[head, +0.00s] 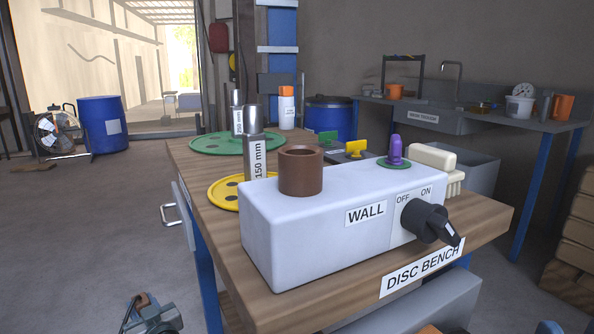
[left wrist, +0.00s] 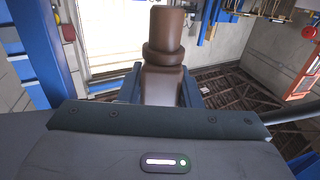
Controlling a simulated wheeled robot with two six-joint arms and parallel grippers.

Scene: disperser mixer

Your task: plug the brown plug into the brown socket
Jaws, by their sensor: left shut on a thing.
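The brown socket (head: 301,171) is a round, open-topped cup standing upright on the white box labelled WALL (head: 300,230), on the wooden bench. My left gripper (head: 142,305) is low at the bottom left of the head view, left of the bench and below its top. It is shut on the brown plug (left wrist: 163,50). In the left wrist view the plug sticks out beyond the fingers, with a collar and a narrower round end. The plug is well apart from the socket. Only a small blue piece, possibly my right gripper (head: 550,327), shows at the bottom right edge.
A black OFF/ON knob (head: 430,221) sticks out of the box front. A metal handle (head: 170,215) juts from the bench's left side.

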